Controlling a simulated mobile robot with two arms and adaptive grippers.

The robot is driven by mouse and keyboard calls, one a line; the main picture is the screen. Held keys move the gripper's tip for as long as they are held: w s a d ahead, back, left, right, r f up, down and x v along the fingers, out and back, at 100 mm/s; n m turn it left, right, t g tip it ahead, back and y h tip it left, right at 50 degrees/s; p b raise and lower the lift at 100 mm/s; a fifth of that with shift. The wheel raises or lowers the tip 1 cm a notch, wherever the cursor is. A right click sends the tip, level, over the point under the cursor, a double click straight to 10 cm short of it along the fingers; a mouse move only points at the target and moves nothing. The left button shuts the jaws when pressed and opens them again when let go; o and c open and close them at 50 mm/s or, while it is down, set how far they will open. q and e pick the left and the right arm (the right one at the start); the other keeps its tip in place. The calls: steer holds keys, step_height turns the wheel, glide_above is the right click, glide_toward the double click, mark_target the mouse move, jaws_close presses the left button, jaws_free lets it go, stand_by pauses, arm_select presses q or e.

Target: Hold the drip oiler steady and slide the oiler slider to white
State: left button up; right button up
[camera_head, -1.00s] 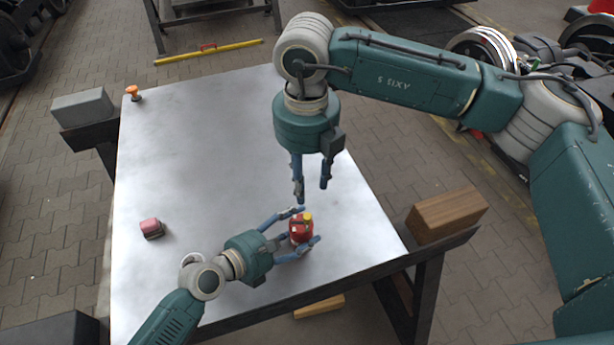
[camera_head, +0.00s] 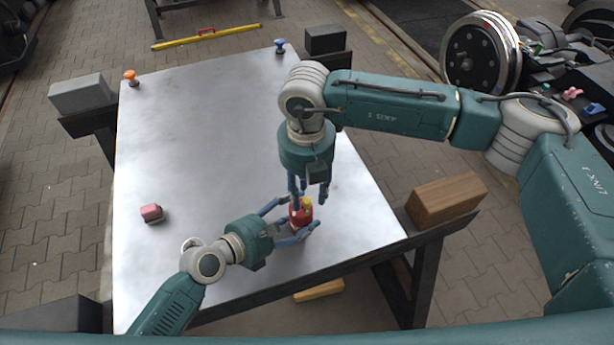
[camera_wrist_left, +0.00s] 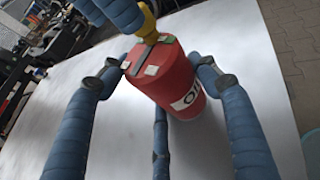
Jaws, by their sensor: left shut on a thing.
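The red drip oiler (camera_head: 301,217) stands upright near the front right of the metal table; the left wrist view shows its red body (camera_wrist_left: 176,84) and white label. My left gripper (camera_head: 303,214) is shut around its sides. The yellow oiler slider (camera_wrist_left: 148,37) sits on its top at the far end of a dark slot, with small pale patches beside it. My right gripper (camera_head: 310,201) points down over the oiler with its fingers apart. One fingertip is at the slider; whether it touches I cannot tell, and it partly hides the slider.
A pink and dark block (camera_head: 151,213) lies on the table (camera_head: 200,140) at the left. An orange-topped knob (camera_head: 130,77) and a blue one (camera_head: 280,46) stand at the far corners. A wooden block (camera_head: 446,199) rests beyond the right edge. The table's middle is clear.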

steer(key=shift+f, duration=1)
jaws_close()
steer(key=shift+a, duration=0.1)
